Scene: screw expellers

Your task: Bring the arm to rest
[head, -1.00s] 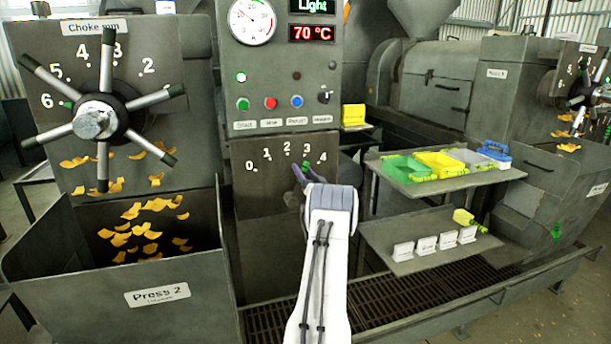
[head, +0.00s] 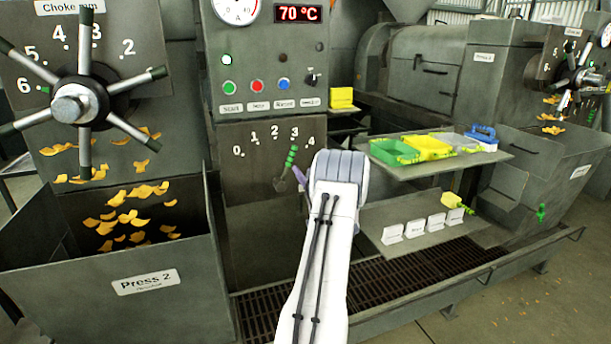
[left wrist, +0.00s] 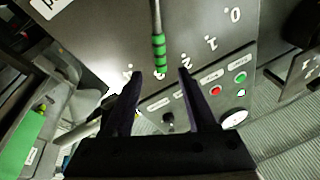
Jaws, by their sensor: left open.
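My left gripper (head: 300,178) is mostly hidden behind its own white arm in the head view; one purple-grey finger shows. It is just right of and below a lever with a green grip (head: 291,157), mounted on a 0–4 dial panel (head: 265,133). The lever leans up and right toward the 3. In the left wrist view the two dark fingers (left wrist: 161,75) are apart and empty. The green-banded lever (left wrist: 159,50) appears in line with the gap between the fingertips, with no visible contact. My right gripper is not in view.
Press 2's bin (head: 120,255) with orange flakes and a spoked choke wheel (head: 80,100) are at left. Shelves at right hold green and yellow trays (head: 395,152) and white label cards (head: 415,228). Control buttons (head: 257,86) are above the dial.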

